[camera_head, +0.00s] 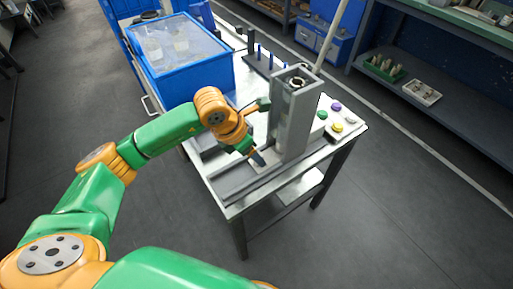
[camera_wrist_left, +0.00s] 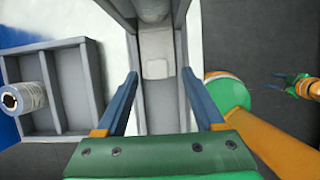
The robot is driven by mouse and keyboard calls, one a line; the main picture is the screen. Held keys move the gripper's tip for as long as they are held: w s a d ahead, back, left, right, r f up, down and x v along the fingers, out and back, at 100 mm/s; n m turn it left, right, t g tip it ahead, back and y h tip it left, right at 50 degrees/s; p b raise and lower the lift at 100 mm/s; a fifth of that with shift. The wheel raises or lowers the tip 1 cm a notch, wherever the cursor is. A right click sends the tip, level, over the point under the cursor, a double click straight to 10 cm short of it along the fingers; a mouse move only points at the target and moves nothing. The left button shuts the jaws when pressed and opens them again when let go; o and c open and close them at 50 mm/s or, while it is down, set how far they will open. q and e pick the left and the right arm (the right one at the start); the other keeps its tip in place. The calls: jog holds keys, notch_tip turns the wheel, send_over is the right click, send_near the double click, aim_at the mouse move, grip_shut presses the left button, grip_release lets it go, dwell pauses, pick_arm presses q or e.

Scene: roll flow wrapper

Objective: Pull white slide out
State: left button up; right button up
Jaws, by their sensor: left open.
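The white slide (camera_wrist_left: 158,68) is a small pale block in the grey channel (camera_wrist_left: 160,105), at the foot of the grey tower (camera_head: 296,118). My left gripper (camera_head: 262,132) is beside the tower, low over the table. In the left wrist view its two blue fingers (camera_wrist_left: 163,100) are apart, one on each side of the channel. The slide lies beyond the fingertips, between their lines, and nothing is held. In the head view the gripper and tower mostly hide the slide. A small green and orange hand, seemingly my right gripper (camera_wrist_left: 283,82), shows far off at the right; its fingers are too small to judge.
A blue bin (camera_head: 185,60) stands at the table's back left. A grey divided tray (camera_wrist_left: 65,85) holds a metal roll (camera_wrist_left: 25,98) left of the channel. Coloured buttons (camera_head: 337,127) are right of the tower. Blue pegs (camera_head: 258,52) stand behind it.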

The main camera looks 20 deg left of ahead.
pick_arm(q)
jog(key=shift+w+d+f, duration=0.1)
jog(key=shift+w+f, duration=0.25)
jog(key=shift+f, duration=0.2)
jog(key=shift+w+f, duration=0.3)
jog(key=shift+f, duration=0.25)
jog(key=shift+s+r, duration=0.15)
jog(key=c, duration=0.6)
grip_shut()
